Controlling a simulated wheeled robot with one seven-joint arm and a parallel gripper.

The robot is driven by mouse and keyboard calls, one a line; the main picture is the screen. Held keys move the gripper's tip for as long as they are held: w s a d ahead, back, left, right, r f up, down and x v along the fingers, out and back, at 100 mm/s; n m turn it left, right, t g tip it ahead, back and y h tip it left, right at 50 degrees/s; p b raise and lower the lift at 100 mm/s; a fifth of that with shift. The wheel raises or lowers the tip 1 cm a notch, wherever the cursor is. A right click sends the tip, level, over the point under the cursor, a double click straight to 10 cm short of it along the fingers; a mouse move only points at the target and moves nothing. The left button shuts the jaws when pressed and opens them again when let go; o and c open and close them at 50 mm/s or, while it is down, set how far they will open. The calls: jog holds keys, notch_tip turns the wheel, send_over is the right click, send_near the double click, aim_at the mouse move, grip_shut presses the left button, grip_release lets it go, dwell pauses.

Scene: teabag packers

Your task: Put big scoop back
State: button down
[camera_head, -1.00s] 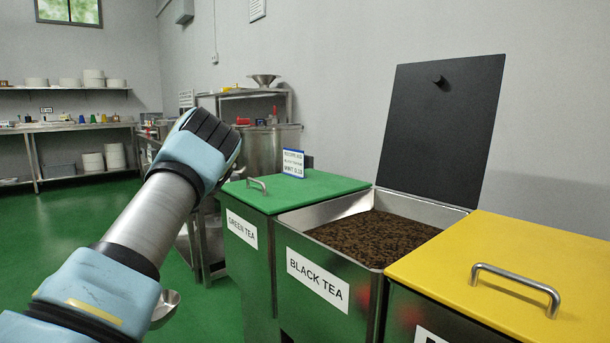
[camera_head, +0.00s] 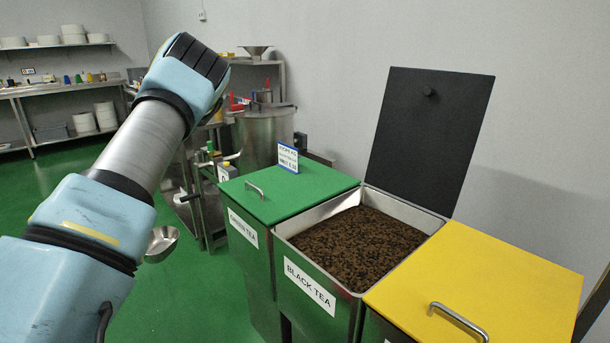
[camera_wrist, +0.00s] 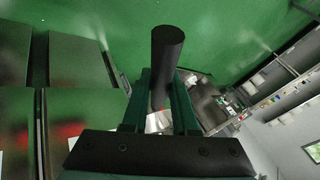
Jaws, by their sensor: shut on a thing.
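The big scoop shows in the head view as a shiny metal bowl (camera_head: 162,243) hanging below my arm, left of the green tea bin. In the wrist view its dark round handle (camera_wrist: 166,62) stands between the two fingers of my gripper (camera_wrist: 162,95), which is shut on it. A bit of bright metal shows beyond the fingers. In the head view my gripper's fingers are hidden behind my arm. The scoop is over the green floor, apart from the bins.
The black tea bin (camera_head: 290,225) is open, its dark lid (camera_head: 428,135) raised, and full of leaves. The green lid (camera_head: 270,200) and yellow lid (camera_head: 490,275) are shut. A steel vat (camera_head: 262,138) and rack stand behind. Shelves line the back left; the green floor (camera_head: 60,185) is open.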

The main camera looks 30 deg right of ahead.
jog(key=shift+r+p, duration=0.4)
jog(key=shift+r, duration=0.45)
jog(key=shift+a+f+b, duration=0.1)
jog(key=shift+f+b, duration=0.2)
